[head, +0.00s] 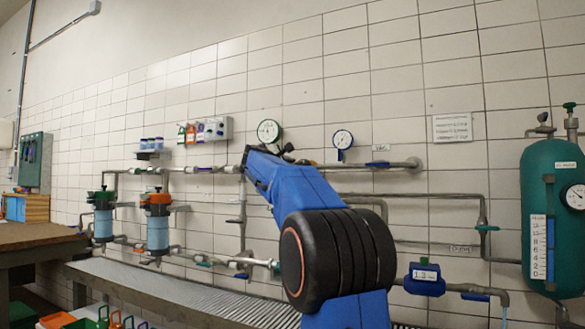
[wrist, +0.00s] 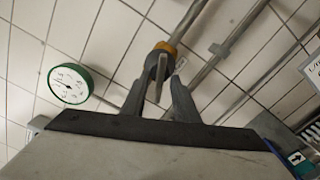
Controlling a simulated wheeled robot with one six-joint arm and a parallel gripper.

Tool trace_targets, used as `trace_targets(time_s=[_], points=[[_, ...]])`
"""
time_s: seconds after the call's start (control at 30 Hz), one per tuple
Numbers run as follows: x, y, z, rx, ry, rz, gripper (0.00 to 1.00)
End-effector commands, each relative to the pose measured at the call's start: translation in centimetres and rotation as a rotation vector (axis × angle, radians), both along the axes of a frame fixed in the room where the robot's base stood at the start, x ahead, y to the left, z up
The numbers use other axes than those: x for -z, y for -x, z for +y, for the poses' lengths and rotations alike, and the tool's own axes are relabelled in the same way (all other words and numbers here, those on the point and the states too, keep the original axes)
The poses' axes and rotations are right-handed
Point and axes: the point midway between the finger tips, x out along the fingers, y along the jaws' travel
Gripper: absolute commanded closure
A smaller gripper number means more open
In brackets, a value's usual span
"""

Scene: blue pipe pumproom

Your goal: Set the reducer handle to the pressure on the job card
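My gripper (wrist: 157,88) shows in the wrist view with its two dark fingers apart. A grey lever-like part (wrist: 161,62) below an orange collar on a pipe lies between the fingertips in the picture, probably the reducer handle. Gaps show beside it; I cannot tell whether a finger touches it. In the head view my own blue arm hides the gripper and this part. A green-rimmed gauge (wrist: 69,84) is left of the fingers and also shows in the head view (head: 269,131); its reading is too small. A white notice (head: 452,127), perhaps the job card, hangs on the wall, illegible.
A blue-rimmed gauge (head: 343,139) is right of the green one. Pipes run along the tiled wall. A blue box (head: 425,279) labelled 1.3 and a green tank (head: 552,200) stand right. Two filter units (head: 158,232) and a workbench (head: 35,236) are left.

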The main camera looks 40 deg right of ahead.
Motion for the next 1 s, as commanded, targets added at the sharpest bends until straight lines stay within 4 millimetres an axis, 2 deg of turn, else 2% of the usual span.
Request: trace_targets(time_s=[0.23,0.27,0.37,0.4,0.67,1.0], points=[[-0.04,0.01,-0.07,0.0,0.0,-0.001,0.73],[-0.04,0.01,-0.07,0.0,0.0,-0.001,0.75],[-0.04,0.01,-0.06,0.0,0.0,-0.001,0.99],[-0.04,0.01,-0.06,0.0,0.0,-0.001,1.0],[-0.03,0.03,-0.07,0.001,-0.015,-0.036,1.0],[0.0,0.03,-0.07,0.002,-0.101,-0.242,1.0]])
